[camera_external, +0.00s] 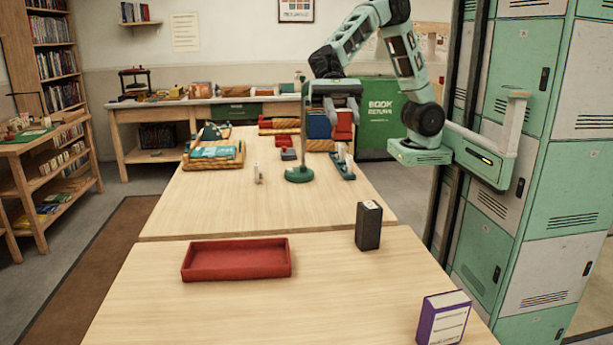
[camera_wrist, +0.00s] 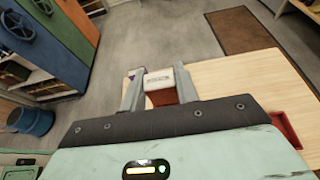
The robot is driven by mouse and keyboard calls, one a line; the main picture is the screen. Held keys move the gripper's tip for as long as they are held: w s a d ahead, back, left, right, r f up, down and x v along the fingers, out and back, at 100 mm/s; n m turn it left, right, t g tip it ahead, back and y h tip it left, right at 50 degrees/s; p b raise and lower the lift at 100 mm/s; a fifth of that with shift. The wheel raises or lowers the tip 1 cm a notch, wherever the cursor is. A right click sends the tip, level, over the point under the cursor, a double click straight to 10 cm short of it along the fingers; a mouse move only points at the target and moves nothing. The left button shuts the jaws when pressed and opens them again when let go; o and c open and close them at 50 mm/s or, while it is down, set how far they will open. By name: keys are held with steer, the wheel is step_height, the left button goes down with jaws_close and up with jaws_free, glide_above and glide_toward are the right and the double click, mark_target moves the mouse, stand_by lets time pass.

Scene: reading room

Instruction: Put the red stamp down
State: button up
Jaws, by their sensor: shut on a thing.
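The red stamp (camera_external: 344,127) hangs in my gripper (camera_external: 336,100), well above the far part of the wooden table (camera_external: 240,200). In the wrist view my gripper (camera_wrist: 158,83) is shut on the red stamp (camera_wrist: 163,98), with one finger on each side. A pale face with small dark print shows on the stamp there. The stamp is clear of the tabletop. Its lower side is hard to make out.
A red tray (camera_external: 236,260), a dark box (camera_external: 368,225) and a purple book (camera_external: 443,318) stand on the near table. A green stand (camera_external: 300,174), a blue stapler-like thing (camera_external: 342,165) and a book basket (camera_external: 214,153) are on the far table. Bare wood lies between.

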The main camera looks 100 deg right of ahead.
step_height(320, 180, down, 32)
steer(key=shift+r+p, duration=0.1)
steer(key=shift+p, duration=0.25)
steer(key=shift+f, duration=0.3)
steer(key=o, duration=1)
steer(key=shift+r, duration=0.1)
steer(key=shift+r, duration=0.25)
steer(key=b+v, duration=0.1)
steer(key=v, duration=1.1)
